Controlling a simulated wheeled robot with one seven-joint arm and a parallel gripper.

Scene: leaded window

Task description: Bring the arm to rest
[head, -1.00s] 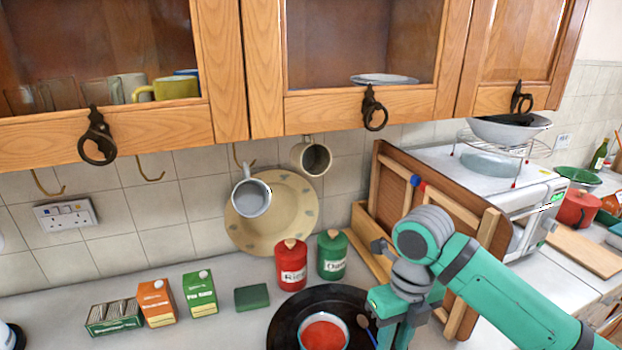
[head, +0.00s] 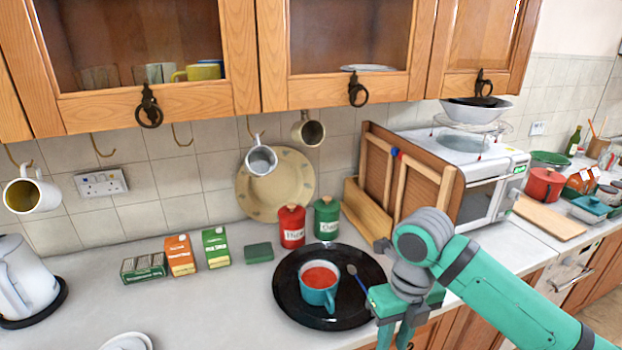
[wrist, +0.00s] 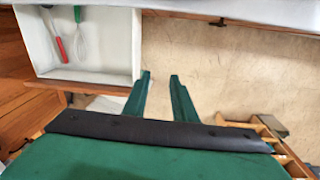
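My gripper (wrist: 160,76) points down in the wrist view. Its two green fingers are apart with nothing between them, and bare floor shows beyond the tips. In the head view my teal arm reaches in from the lower right, bent at a grey joint. My gripper (head: 396,336) hangs below it at the front of the counter, with its fingertips cut off by the frame's bottom edge.
A black tray (head: 352,311) holds a teal mug (head: 318,297) with red contents and a spoon (head: 360,278), left of my arm. An open white drawer (wrist: 100,77) with a whisk (wrist: 81,45) and red-handled utensil (wrist: 60,48) lies beside my gripper. Wooden cupboards hang above.

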